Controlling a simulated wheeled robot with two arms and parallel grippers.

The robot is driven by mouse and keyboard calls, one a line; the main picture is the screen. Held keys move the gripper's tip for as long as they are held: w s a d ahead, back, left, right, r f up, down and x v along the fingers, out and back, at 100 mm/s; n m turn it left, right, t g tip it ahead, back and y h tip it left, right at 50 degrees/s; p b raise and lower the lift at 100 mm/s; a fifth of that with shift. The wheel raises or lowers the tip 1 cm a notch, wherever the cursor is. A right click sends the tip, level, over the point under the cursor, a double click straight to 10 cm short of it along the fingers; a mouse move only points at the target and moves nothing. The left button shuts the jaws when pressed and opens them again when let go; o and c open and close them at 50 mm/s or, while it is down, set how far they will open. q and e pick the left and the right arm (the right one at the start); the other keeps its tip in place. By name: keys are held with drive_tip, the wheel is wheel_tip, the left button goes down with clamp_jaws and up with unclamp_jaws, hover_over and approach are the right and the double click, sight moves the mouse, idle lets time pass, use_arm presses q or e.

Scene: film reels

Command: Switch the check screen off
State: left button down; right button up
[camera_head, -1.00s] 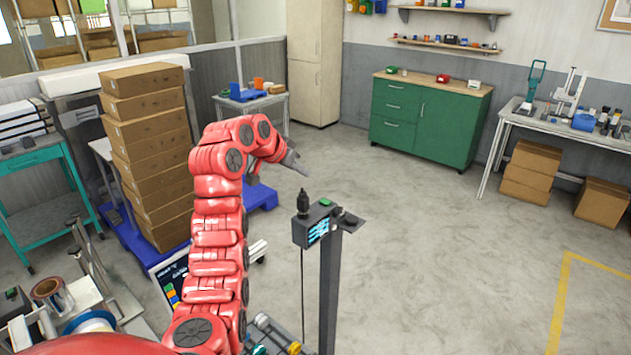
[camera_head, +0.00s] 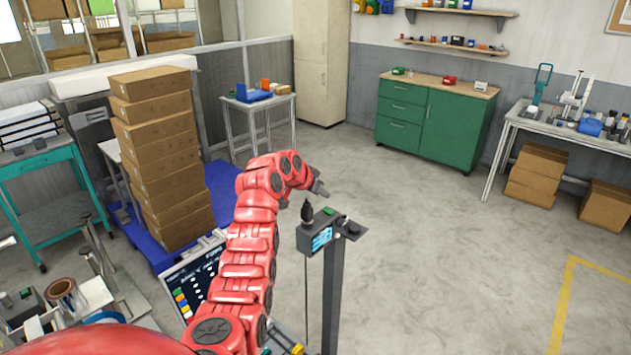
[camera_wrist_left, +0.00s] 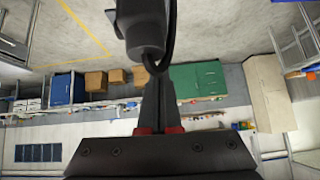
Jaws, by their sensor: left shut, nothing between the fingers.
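A dark box with a lit blue screen (camera_head: 321,238) stands on a dark post (camera_head: 333,300). A green button (camera_head: 329,212) and a black knob-like part (camera_head: 307,212) are on its top. My left gripper (camera_head: 320,189) is shut and empty, just above and behind the box in the picture, seemingly apart from it. In the left wrist view, my gripper's closed fingers (camera_wrist_left: 158,100) point at a dark rounded part with a cable (camera_wrist_left: 145,35); I cannot tell whether they touch. My right gripper is not in view.
A larger panel with coloured marks (camera_head: 190,280) stands partly behind my left arm. Stacked cardboard boxes (camera_head: 158,150) sit on a blue base at left. A green cabinet (camera_head: 437,120) stands at the back. The floor right of the post is clear.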

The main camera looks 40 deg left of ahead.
sight(323, 214)
use_arm(q)
wheel_tip(323, 214, down, 2)
drive_tip(key=shift+w+d+f+p, duration=0.1)
drive_tip(key=shift+d+f+p, duration=0.1)
drive_tip(key=shift+p, duration=0.65)
drive_tip(key=shift+a+f, duration=0.15)
drive_tip(key=shift+f, duration=0.7)
